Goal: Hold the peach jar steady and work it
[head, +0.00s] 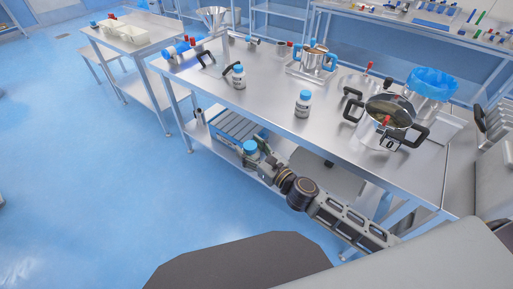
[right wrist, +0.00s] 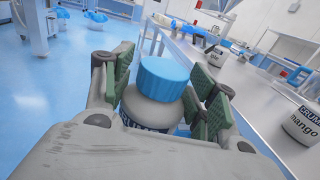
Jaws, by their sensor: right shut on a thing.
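A jar with a blue cap (right wrist: 165,78) and a grey-white body (right wrist: 150,108) is in my right gripper (right wrist: 158,90). The green-padded fingers are shut on it from both sides. Its label is mostly hidden, so I cannot read a flavour. In the head view, the right gripper (head: 254,151) holds this jar, with its blue cap (head: 250,146) up, off the table's front edge. The cap is on the jar. My left gripper is not in view.
Two more jars stand on the steel table (head: 270,92): one near the middle (head: 303,104) and one farther left (head: 239,76). A lidded pot (head: 388,117) stands at the right. A mango jar (right wrist: 304,125) shows in the right wrist view. Blue floor (head: 110,190) lies open at left.

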